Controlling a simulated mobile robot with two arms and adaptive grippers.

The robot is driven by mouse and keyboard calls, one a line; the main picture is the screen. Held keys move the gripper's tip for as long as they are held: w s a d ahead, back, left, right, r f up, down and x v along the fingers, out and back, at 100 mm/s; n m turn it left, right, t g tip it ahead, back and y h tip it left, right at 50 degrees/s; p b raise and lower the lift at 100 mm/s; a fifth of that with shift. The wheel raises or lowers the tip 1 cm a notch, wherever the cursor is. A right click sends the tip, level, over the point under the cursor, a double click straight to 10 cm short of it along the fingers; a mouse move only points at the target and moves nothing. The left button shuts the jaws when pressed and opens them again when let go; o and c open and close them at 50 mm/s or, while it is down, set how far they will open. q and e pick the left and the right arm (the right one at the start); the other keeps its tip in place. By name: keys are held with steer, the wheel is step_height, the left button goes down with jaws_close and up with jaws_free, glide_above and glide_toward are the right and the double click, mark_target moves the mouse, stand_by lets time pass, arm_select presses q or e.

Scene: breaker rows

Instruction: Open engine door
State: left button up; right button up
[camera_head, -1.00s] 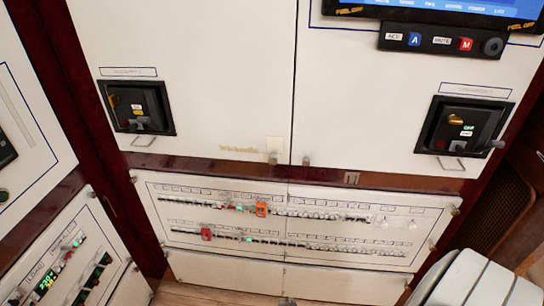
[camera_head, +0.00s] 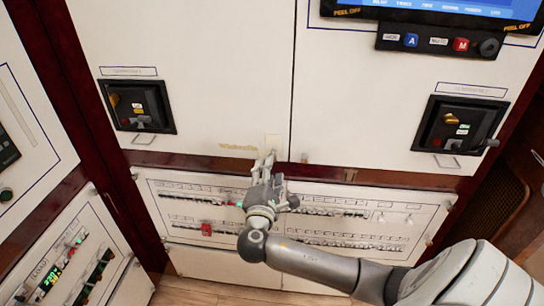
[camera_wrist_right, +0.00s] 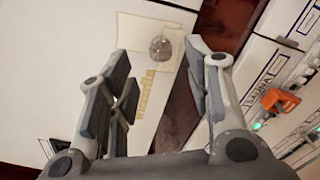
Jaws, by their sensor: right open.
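The engine door seems to be one of the large white cabinet panels; the left one (camera_head: 200,60) and right one (camera_head: 380,95) meet at a vertical seam and look closed. Small round knobs sit at their lower inner corners. In the right wrist view the left panel's knob (camera_wrist_right: 160,48) lies ahead, between and beyond the fingertips. My right gripper (camera_head: 268,165) is open and empty, its fingers pointing up at the knob. It also shows in the right wrist view (camera_wrist_right: 158,70). The knob appears untouched. My left gripper is not in view.
Below is a breaker panel (camera_head: 400,205) with rows of switches and an orange block (camera_wrist_right: 280,101). Recessed black switch boxes sit on the left (camera_head: 137,105) and right (camera_head: 465,130). A screen (camera_head: 440,8) is at the top. A dark red ledge (camera_head: 160,162) runs under the doors.

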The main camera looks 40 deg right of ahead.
steer(key=x, duration=0.7)
steer(key=shift+f+p, duration=0.1)
steer(key=shift+p, duration=0.3)
jaws_close()
